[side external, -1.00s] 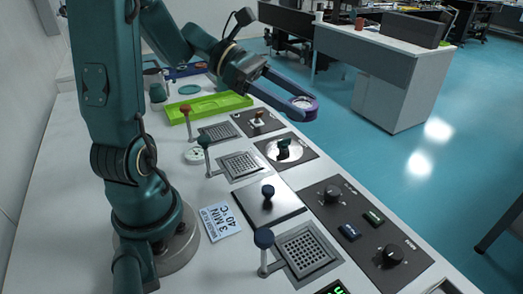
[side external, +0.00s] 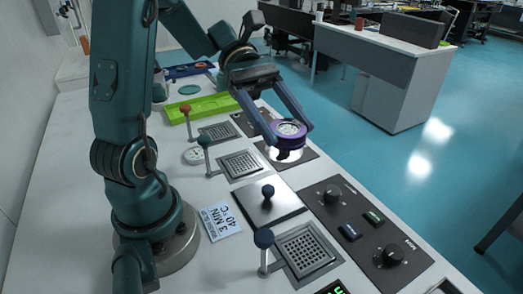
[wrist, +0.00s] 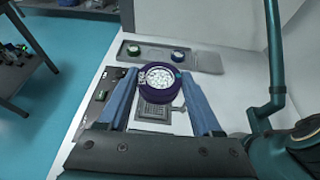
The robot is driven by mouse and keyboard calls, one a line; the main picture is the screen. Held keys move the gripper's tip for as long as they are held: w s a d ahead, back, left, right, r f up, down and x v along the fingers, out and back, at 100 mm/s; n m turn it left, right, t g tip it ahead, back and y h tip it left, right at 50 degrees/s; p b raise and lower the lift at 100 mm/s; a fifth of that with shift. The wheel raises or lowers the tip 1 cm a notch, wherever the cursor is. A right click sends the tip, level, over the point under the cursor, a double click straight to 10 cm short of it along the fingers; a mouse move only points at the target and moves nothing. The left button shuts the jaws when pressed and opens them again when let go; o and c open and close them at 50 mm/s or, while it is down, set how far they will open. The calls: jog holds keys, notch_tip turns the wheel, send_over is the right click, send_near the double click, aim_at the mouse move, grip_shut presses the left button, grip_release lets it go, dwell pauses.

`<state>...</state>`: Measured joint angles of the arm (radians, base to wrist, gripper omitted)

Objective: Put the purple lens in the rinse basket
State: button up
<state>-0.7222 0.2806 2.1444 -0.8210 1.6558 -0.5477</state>
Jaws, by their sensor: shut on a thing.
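My gripper (side external: 290,128) is shut on the purple lens (side external: 289,136), a thick purple ring with clear glass. The lens is held in the air over the round-plate panel with the dark knob. In the wrist view the purple lens (wrist: 142,95) sits between my two blue fingers. Several square perforated metal grates sit in the bench: one beside a blue-knobbed lever (side external: 305,248), one beside a dark green lever (side external: 240,166), and one by a red lever (side external: 218,132). I cannot tell which of them, if any, is the rinse basket.
A metal plate with a blue knob (side external: 285,211) lies between two grates. A bright green tray (side external: 205,108) is at the back. A control panel (side external: 365,225) with dials and buttons lines the right edge. A printed card (side external: 220,219) lies flat. The upright levers stand above the bench.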

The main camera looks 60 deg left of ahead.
jog(key=s+f+m+g+y, duration=0.5)
jog(key=s+m+g, duration=0.3)
jog(key=m+g, duration=0.35)
notch_tip(320, 180, up, 10)
jog(key=f+m+t+y, duration=0.1)
jog(key=m+t+y, duration=1.3)
jog(key=m+y, duration=1.1)
send_over(243, 168)
jog(key=m+h, duration=0.3)
jog(key=shift+n+g, duration=0.25)
jog(key=shift+g, duration=0.1)
notch_tip(243, 168, down, 22)
jog(key=shift+r, duration=0.15)
